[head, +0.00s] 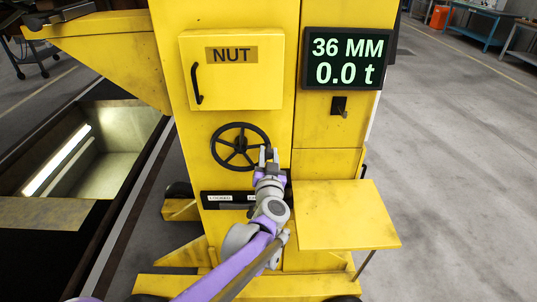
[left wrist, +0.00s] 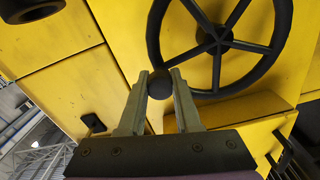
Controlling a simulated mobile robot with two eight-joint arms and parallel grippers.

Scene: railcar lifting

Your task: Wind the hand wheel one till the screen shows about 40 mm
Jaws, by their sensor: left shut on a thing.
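The hand wheel (head: 240,146), black with several spokes, is on the front of the yellow column below the box marked NUT. My left gripper (head: 268,156) is at the wheel's lower right rim. In the left wrist view, the wheel (left wrist: 213,40) fills the top right, and a dark round knob (left wrist: 160,88) sits between the fingers. The left gripper is shut on this knob. The screen (head: 346,59) at the upper right reads 36 MM and 0.0 t. My right gripper is not in view.
A yellow shelf (head: 346,215) sticks out right of my left arm. A black plate (head: 225,199) with white labels is under the wheel, partly behind the arm. A lit pit (head: 90,150) lies at the left. Grey floor (head: 455,180) is clear at the right.

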